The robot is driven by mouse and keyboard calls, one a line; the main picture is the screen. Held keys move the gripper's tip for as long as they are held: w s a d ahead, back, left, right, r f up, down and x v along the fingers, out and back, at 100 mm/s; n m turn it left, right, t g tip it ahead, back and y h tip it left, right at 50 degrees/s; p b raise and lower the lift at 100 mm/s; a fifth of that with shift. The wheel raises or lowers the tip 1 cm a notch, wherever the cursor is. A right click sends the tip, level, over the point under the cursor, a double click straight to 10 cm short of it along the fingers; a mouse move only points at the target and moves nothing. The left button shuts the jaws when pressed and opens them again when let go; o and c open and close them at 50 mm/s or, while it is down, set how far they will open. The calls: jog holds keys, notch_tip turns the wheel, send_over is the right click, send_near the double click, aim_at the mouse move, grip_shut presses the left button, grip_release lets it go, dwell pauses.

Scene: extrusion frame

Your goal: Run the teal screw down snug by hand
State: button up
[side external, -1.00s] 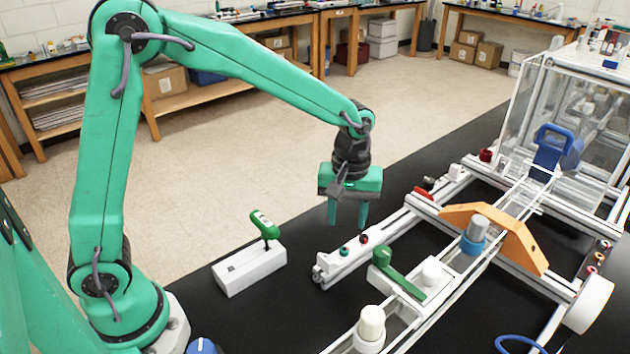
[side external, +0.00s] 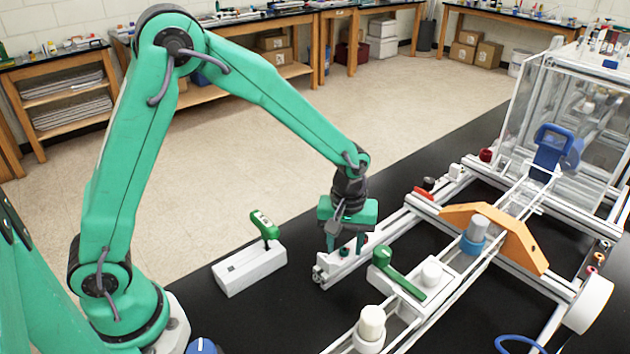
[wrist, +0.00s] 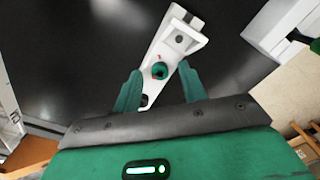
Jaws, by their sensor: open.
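The teal screw (wrist: 159,71) stands in the white bracket (wrist: 170,45) in the wrist view, with a small red mark beside it. My gripper (wrist: 160,74) is open, with one green finger on each side of the screw and a gap on both sides. In the side view my gripper (side external: 345,247) points down over the near end of the bracket (side external: 326,268). The screw (side external: 344,253) shows as a small dark spot between the fingers. How deep it sits cannot be told.
A green-handled tool (side external: 265,226) stands in a white holder (side external: 250,270) to the left. A green lever (side external: 398,272) and a white knob (side external: 432,271) lie to the right on the frame. An orange bracket (side external: 505,232) is farther right. Black tabletop is clear in front.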

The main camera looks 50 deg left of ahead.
grip_shut()
jog(key=shift+m, duration=0.4)
jog(key=m, duration=0.7)
jog(key=shift+m, duration=0.4)
jog(key=m, duration=0.8)
jog(key=shift+m, duration=0.4)
jog(key=shift+r, duration=0.1)
